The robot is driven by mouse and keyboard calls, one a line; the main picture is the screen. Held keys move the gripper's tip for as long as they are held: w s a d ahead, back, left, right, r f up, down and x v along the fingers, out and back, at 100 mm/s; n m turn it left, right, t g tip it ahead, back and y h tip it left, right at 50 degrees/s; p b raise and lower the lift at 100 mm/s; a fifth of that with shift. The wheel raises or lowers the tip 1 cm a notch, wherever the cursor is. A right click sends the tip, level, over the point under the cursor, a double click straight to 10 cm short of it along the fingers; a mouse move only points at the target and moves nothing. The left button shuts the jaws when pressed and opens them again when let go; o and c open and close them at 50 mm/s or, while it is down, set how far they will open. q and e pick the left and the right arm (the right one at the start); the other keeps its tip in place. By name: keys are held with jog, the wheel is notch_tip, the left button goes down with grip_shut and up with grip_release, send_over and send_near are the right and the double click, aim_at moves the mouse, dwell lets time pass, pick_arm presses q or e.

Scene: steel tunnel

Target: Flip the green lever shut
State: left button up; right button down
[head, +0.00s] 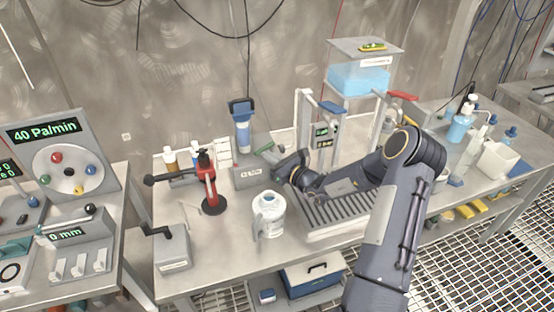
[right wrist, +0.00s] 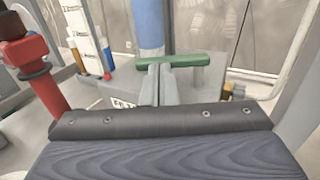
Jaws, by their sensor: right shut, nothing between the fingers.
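The green lever (head: 266,147) is a short green bar at the top of a grey box (head: 246,178) on the steel table. In the right wrist view the green lever (right wrist: 190,59) lies crosswise just beyond my fingertips. My right gripper (head: 281,160) is shut and empty, close to the lever on its right side in the head view. In the wrist view the right gripper (right wrist: 156,70) points at the bar's left half; I cannot tell whether it touches. My wrist hides part of the box. My left gripper is not in view.
A red hand press (head: 209,185) stands left of the box. A slatted drain tray (head: 340,212) lies under my right forearm.

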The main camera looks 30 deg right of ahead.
aim_at(261, 162)
jog(key=shift+w+a+b, duration=0.3)
jog(key=shift+b, duration=0.15)
dwell(0.5)
jog(key=shift+w+a+b, duration=0.7)
jog(key=shift+w+b, duration=0.2)
jog(key=shift+b, duration=0.5)
